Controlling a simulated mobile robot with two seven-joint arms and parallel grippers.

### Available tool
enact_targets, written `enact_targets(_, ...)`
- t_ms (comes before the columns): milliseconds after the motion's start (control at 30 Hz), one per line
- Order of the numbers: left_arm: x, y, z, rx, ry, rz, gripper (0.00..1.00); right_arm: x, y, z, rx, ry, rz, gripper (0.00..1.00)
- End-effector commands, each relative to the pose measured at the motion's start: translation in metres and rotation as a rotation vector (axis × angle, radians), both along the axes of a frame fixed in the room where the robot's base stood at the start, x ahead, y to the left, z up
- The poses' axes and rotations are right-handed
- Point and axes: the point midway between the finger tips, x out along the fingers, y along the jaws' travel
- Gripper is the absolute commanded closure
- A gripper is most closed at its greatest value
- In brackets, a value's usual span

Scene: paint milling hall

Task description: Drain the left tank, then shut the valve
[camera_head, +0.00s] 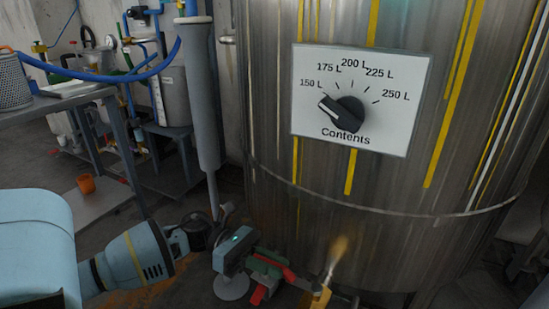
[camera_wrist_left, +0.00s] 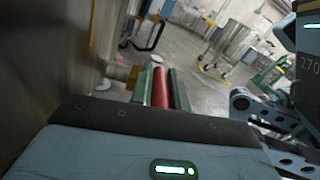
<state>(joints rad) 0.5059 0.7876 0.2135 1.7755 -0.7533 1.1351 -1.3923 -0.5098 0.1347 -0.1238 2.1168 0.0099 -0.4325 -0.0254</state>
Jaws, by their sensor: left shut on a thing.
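The left tank (camera_head: 400,190) is a big steel drum with yellow paint streaks, filling the right of the head view. Its Contents dial (camera_head: 348,114) has the pointer toward the 150 L mark. My left gripper (camera_head: 270,275) is low at the tank's front left. It is shut on the red valve handle (camera_head: 288,275), which shows between the green finger pads in the left wrist view (camera_wrist_left: 158,88). A yellow brass-coloured spout (camera_head: 321,298) is just right of the handle, partly cut off by the frame. Whether liquid flows there cannot be told. My right gripper is not in view.
A grey metal table (camera_head: 70,96) with blue hoses stands at the left. An orange cup (camera_head: 86,183) is on its lower shelf. A grey vertical pipe (camera_head: 203,100) stands close beside the tank. The wrist view shows open floor and another steel vessel (camera_wrist_left: 232,42).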

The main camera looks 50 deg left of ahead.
Motion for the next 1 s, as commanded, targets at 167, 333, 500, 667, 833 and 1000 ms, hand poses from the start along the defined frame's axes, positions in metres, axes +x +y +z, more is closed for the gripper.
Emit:
enact_targets(167, -0.0004, 0.0017, 0.0003, 0.001, -0.001, -0.003, 1.0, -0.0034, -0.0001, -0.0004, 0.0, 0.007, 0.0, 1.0)
enact_targets(333, -0.0004, 0.0019, 0.0005, 0.001, 0.0, -0.005, 1.0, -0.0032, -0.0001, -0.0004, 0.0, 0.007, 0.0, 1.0)
enact_targets(500, -0.0003, 0.002, 0.0007, 0.002, -0.001, -0.004, 1.0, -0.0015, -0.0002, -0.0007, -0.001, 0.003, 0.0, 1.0)
enact_targets(667, -0.0003, 0.0019, 0.0007, 0.002, -0.001, -0.004, 0.69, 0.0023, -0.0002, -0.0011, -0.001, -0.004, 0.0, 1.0)
enact_targets(833, -0.0005, 0.0013, 0.0004, 0.0, -0.001, -0.005, 0.61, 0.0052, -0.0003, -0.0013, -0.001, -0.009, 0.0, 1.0)
enact_targets(1000, -0.001, 0.002, 0.0001, 0.0, 0.0, -0.005, 0.61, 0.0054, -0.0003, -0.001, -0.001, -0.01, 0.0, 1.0)
